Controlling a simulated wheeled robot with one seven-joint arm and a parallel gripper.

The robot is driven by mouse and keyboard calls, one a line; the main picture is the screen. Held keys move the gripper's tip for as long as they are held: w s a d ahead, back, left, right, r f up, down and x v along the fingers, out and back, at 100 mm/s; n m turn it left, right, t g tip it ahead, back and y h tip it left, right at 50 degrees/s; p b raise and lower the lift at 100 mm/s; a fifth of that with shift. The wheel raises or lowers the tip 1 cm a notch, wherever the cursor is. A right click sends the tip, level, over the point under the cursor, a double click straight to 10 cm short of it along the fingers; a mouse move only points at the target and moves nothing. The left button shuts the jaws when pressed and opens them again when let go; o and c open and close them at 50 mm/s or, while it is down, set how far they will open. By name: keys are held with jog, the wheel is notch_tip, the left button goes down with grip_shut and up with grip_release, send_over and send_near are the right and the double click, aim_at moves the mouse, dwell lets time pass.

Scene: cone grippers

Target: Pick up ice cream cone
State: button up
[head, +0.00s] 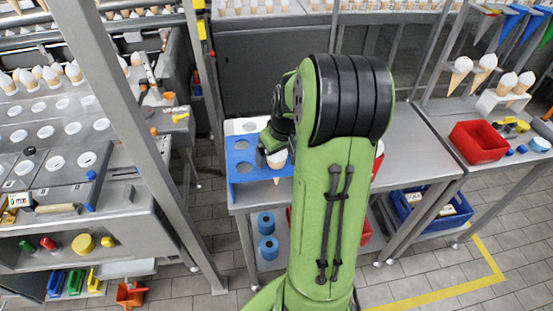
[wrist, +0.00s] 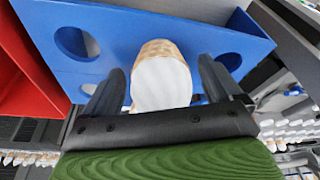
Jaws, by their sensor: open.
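An ice cream cone (head: 277,159) with a white top and a tan cone stands in a blue holder (head: 243,156) on the metal table. In the wrist view, the cone's white top (wrist: 161,84) faces me, and its tan wafer shows beyond it. My gripper (wrist: 160,90) is open, with one dark finger on each side of the cone. I cannot tell whether the fingers touch it. In the head view, my green arm hides most of my gripper and part of the holder.
Empty round holes in the blue holder (wrist: 110,22) lie on both sides of the cone. A red bin (wrist: 28,65) is at the left in the wrist view. The metal table (head: 425,150) has bare room right of my arm. More cones (head: 462,72) stand on the right rack.

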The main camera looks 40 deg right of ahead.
jog(key=shift+a+r, duration=0.1)
jog(key=shift+c, duration=0.5)
jog(key=c, duration=0.7)
jog(key=shift+o, duration=0.2)
jog(key=shift+r, duration=0.1)
